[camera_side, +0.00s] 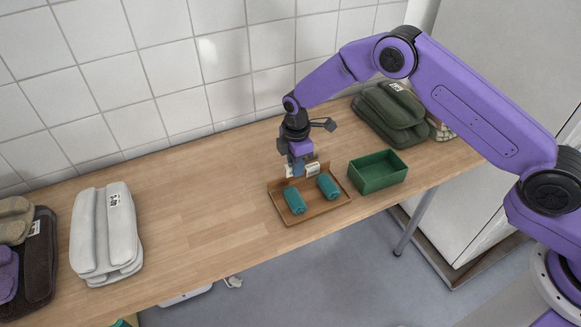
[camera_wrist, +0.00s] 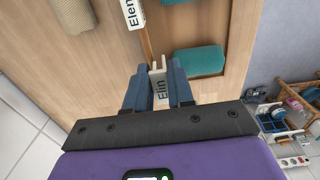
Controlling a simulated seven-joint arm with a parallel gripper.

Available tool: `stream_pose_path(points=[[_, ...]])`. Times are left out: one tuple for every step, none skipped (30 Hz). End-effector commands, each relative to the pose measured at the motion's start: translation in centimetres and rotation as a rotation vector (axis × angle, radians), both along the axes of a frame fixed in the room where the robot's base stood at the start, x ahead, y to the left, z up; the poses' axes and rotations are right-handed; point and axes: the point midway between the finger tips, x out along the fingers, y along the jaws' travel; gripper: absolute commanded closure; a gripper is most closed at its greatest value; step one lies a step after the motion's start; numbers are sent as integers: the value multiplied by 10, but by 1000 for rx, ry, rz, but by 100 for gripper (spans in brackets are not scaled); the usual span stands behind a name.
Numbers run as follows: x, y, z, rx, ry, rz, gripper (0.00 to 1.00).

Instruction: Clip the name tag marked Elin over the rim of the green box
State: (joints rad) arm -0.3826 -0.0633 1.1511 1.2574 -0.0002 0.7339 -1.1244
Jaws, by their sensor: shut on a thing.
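My gripper (camera_side: 298,170) is shut on a white name tag in the side view. In the wrist view the tag reads Elin (camera_wrist: 160,88) and sits between my blue fingertips (camera_wrist: 157,88). They are at the back rim of a brown tray (camera_side: 330,208); I cannot tell whether the tag still touches that rim. A second white tag, marked Elen (camera_wrist: 132,13), is on the same rim and also shows in the side view (camera_side: 313,169). The green box (camera_side: 378,182) stands open and empty-looking just right of the tray. It is not in the wrist view.
Two teal rolled cloths (camera_side: 295,201) (camera_side: 328,186) lie in the tray. Folded dark green cloths (camera_side: 390,112) lie behind the box. Grey-white cloths (camera_side: 104,235) lie at the left. The wooden table (camera_side: 205,190) is clear between them and the tray; its front edge is close to tray and box.

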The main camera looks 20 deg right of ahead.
Motion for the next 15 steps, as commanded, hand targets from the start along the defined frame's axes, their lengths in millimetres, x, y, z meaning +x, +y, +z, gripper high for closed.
stream_pose_path(points=[[-5, -2, 9, 1, -2, 0, 100], [-8, -4, 13, 1, -2, 0, 100], [-13, -6, 19, 1, -2, 0, 100], [-16, -8, 24, 1, -2, 0, 100], [-20, -9, 29, 1, -2, 0, 100], [-25, -11, 35, 1, -3, 0, 100], [-29, -13, 40, 1, -3, 0, 100], [-34, -16, 40, 0, 0, 1, 100], [-39, -18, 43, 0, -1, 1, 100], [-44, -20, 45, 0, 0, 1, 100], [-48, -22, 47, 0, 0, 1, 100], [-54, -25, 50, 1, -1, 1, 100], [-58, -27, 52, 0, 0, 1, 100], [-62, -29, 54, 0, -1, 0, 100], [-68, -32, 56, 0, -1, 0, 100]])
